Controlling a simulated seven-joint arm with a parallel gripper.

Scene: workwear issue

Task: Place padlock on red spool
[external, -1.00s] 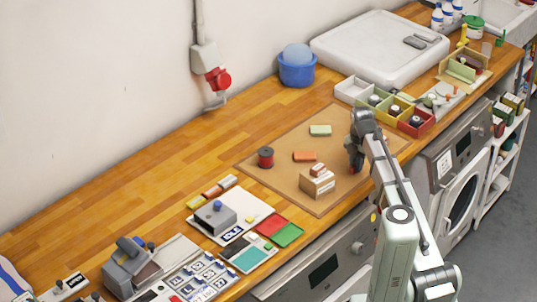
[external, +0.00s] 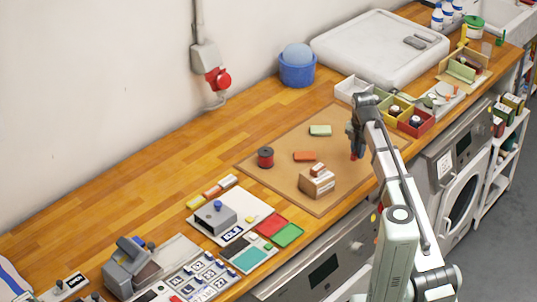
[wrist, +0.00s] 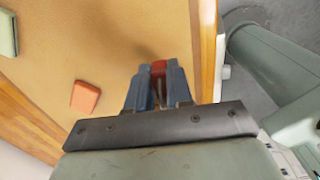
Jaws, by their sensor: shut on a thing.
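The red spool (external: 265,157) stands upright on the left part of the brown mat. My gripper (external: 354,151) is above the right part of the mat, well to the right of the spool. In the wrist view its blue-grey fingers (wrist: 158,82) are shut on a small red object, which looks like the padlock (wrist: 159,67). Most of the padlock is hidden between the fingers. The spool does not show in the wrist view.
On the brown mat (external: 252,168) lie a green block (external: 320,130) and an orange block (external: 304,156). A cardboard box (external: 317,186) with a small block on top stands near the front. Coloured bins (external: 412,122) stand at the back right. The mat around the spool is clear.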

